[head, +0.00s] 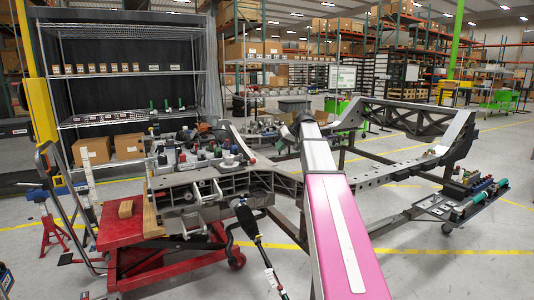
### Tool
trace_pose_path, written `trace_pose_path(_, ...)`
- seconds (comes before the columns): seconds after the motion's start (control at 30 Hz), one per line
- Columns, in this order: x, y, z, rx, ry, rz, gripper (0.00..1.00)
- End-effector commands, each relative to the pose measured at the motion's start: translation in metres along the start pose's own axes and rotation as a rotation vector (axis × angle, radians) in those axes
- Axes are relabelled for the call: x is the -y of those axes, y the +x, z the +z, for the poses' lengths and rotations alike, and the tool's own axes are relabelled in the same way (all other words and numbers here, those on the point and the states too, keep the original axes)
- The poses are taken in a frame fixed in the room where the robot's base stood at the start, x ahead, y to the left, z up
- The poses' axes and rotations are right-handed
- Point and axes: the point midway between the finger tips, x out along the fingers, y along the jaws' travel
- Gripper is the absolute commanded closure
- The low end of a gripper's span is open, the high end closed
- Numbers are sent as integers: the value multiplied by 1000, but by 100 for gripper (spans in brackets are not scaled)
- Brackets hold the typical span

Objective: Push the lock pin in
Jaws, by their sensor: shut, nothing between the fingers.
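The grey chassis fixture (370,182) stands across the middle of the head view, its near-left end over a red lift table. I cannot make out the lock pin; it is too small to tell or hidden. My pink and white arm rises from the bottom edge and crosses in front of the fixture, up to a dark joint. My gripper does not show, so its place relative to the pin cannot be seen. The arm hides part of the fixture's middle.
The red lift table (120,232) stands at the left, with a red jack stand (51,235) beside it. A dark tool (247,219) hangs at the fixture's near side. A tray of tools (450,207) is at the right. Wire shelving (130,74) stands behind. Floor at the lower right is clear.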

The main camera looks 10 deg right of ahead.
Motion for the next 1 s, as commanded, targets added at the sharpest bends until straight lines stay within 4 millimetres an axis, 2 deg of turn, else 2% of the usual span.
trace_pose_path(0.5, 0, 93, 1, 3, 2, 0, 100)
trace_pose_path(0.7, 26, 101, -1, 2, 0, 1, 100)
trace_pose_path(1.0, 38, 105, -3, 1, 1, 2, 100)
